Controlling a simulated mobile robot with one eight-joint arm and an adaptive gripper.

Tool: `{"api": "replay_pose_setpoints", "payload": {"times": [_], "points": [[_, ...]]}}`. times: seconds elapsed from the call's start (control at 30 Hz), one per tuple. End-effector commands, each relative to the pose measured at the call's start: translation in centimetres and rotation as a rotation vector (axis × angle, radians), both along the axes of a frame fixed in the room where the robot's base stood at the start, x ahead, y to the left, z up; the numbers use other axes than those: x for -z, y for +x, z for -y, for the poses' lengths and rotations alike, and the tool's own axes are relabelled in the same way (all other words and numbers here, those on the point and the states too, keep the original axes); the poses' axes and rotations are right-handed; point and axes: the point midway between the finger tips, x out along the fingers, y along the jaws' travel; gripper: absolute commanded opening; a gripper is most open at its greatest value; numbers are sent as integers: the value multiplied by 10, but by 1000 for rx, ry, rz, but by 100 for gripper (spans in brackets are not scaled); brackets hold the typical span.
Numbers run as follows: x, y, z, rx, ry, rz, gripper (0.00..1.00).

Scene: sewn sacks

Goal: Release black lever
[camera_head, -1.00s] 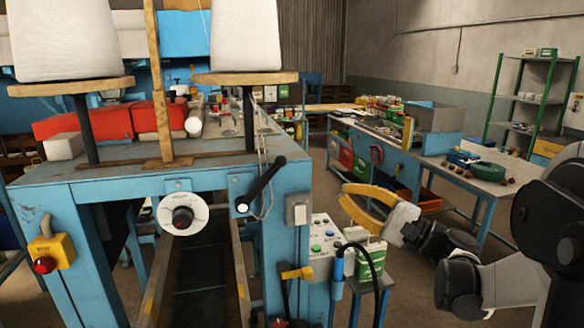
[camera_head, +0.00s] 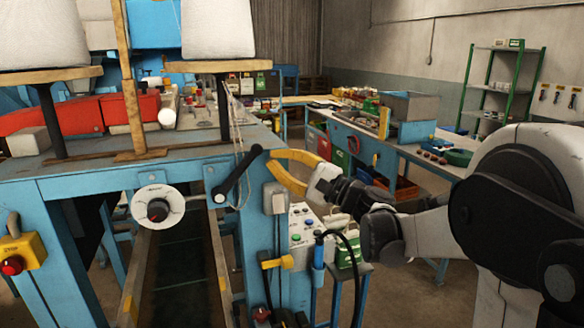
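The black lever (camera_head: 237,175) is mounted on the front of the blue machine frame, slanting from a lower-left pivot up to a rounded knob at its upper right. My gripper (camera_head: 270,172) has yellow curved fingers. They are spread apart with a gap between them, and their tips point left toward the knob. The fingertips are close to the lever's upper end in the picture. I cannot tell whether they touch it. Nothing shows between the fingers.
A white dial with a black knob (camera_head: 158,210) sits left of the lever. A yellow box with a red button (camera_head: 20,255) is at far left. A grey box (camera_head: 275,198), a button panel (camera_head: 303,235) and a black cable (camera_head: 350,250) lie below my gripper.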

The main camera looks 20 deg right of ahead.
Motion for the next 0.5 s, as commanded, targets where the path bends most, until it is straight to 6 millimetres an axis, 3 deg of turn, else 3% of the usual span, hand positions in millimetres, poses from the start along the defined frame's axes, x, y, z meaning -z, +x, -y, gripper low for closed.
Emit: {"api": "replay_pose_setpoints", "payload": {"times": [0.5], "points": [[-4, 0, -9, 1, 0, 0, 0]]}}
